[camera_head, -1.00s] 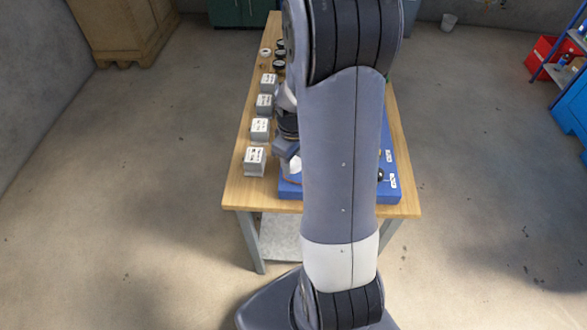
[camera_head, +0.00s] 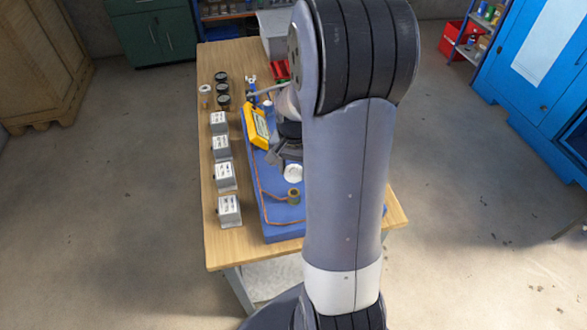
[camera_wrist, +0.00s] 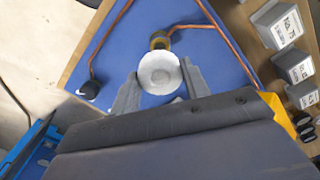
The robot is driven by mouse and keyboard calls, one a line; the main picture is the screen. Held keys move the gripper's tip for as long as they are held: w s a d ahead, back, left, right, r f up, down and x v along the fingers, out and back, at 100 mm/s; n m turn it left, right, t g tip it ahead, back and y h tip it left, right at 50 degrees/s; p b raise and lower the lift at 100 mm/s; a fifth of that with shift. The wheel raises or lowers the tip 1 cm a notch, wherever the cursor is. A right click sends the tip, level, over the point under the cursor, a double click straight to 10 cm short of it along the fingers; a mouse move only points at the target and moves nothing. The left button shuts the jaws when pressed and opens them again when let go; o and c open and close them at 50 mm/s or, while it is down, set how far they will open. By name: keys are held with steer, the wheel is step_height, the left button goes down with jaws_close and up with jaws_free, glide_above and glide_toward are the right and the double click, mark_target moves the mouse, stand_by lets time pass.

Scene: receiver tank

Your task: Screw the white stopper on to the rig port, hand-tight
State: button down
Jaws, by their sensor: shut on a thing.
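The white stopper (camera_head: 293,173) is a round disc held in my gripper (camera_head: 281,158). In the wrist view, the stopper (camera_wrist: 158,73) sits between the two grey fingers of my gripper (camera_wrist: 160,76), which are shut on it. The rig port (camera_head: 294,196) looks like a brass fitting on the blue rig board (camera_head: 278,233), with copper pipe running to it. In the wrist view the port (camera_wrist: 159,39) shows just beyond the stopper, partly hidden by it. The stopper appears apart from the port; the height between them is unclear.
Several grey labelled boxes (camera_head: 225,177) line the bench's left side. A yellow device (camera_head: 255,127) stands at the board's left edge, behind the port. Dark round parts (camera_head: 222,88) and a white ring (camera_head: 204,88) lie further back. My arm hides the board's right side.

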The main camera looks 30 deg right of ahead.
steer(key=shift+f+b, duration=2.05)
steer(key=shift+f, duration=0.55)
